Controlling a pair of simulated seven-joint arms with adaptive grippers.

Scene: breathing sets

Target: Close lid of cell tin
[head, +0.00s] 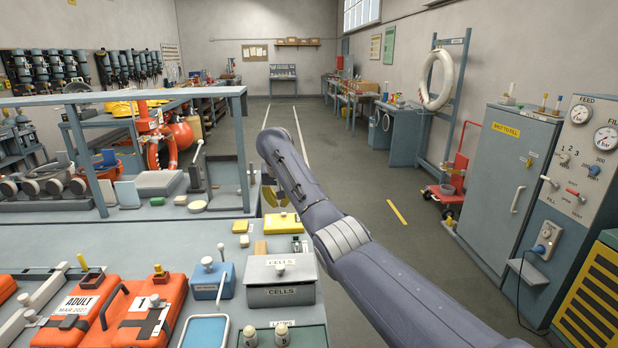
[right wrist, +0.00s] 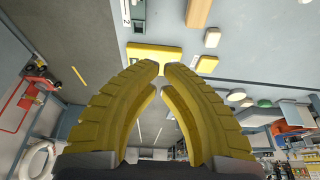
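The cell tin (head: 281,297) is a grey box marked CELLS at the front of the bench in the head view. Its pale grey lid (head: 296,271), with a small knob, lies over the top. A dark line shows between lid and box; I cannot tell if the lid sits fully down. My right gripper (head: 269,192) is beyond the tin, past the bench's far edge, partly hidden by my arm. My left gripper is not in view.
A yellow case (head: 284,223) lies behind the tin. A blue box with a white-knobbed lever (head: 211,282) stands left of it, and orange packs (head: 150,310) lie farther left. Two small bottles (head: 282,335) stand in front.

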